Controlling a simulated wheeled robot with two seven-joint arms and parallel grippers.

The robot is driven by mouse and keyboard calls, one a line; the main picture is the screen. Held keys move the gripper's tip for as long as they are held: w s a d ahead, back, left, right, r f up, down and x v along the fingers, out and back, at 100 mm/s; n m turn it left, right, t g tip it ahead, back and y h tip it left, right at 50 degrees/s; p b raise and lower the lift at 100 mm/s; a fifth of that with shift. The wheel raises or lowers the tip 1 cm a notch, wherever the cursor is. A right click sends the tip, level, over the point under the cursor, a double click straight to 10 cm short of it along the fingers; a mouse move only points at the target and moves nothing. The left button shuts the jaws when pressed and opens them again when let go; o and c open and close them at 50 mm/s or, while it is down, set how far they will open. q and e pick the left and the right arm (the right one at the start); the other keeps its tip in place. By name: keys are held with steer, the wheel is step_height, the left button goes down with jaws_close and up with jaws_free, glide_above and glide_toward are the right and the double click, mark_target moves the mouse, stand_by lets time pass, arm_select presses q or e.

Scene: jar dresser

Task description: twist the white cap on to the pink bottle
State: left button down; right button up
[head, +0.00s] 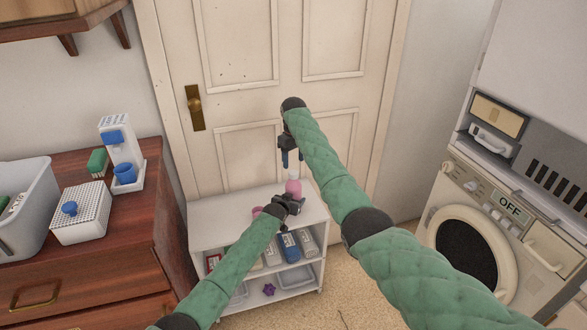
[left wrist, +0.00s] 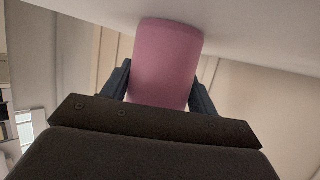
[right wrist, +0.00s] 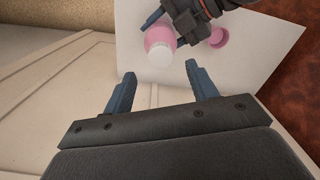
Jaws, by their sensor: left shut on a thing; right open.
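The pink bottle (head: 293,187) stands upright on the white shelf unit's top. My left gripper (head: 290,202) is shut on the bottle low on its body; the bottle fills the space between the fingers in the left wrist view (left wrist: 167,65). The white cap (right wrist: 161,56) sits on the bottle's mouth; I cannot tell how tightly. My right gripper (head: 289,158) points down above the cap, apart from it. It is open and empty, its fingers (right wrist: 157,88) spread wide in the right wrist view.
A pink round item (right wrist: 219,38) stands beside the bottle on the shelf unit (right wrist: 255,68). The door (head: 270,95) is close behind. A wooden dresser (head: 125,235) with a white bin (head: 30,222) is at left, a washing machine (head: 480,225) at right.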

step_height(320, 180, up, 6)
stand_by(0.4)
steer(key=shift+r, duration=0.1)
arm_select(q)
steer(key=shift+c, duration=1.8)
jaws_free()
steer(key=shift+s, duration=0.1)
steer(key=shift+b+v, duration=0.3)
steer(key=shift+v, duration=3.5)
arm_select(e)
steer(key=shift+f, duration=0.3)
arm_select(q)
steer(key=shift+f, duration=0.1)
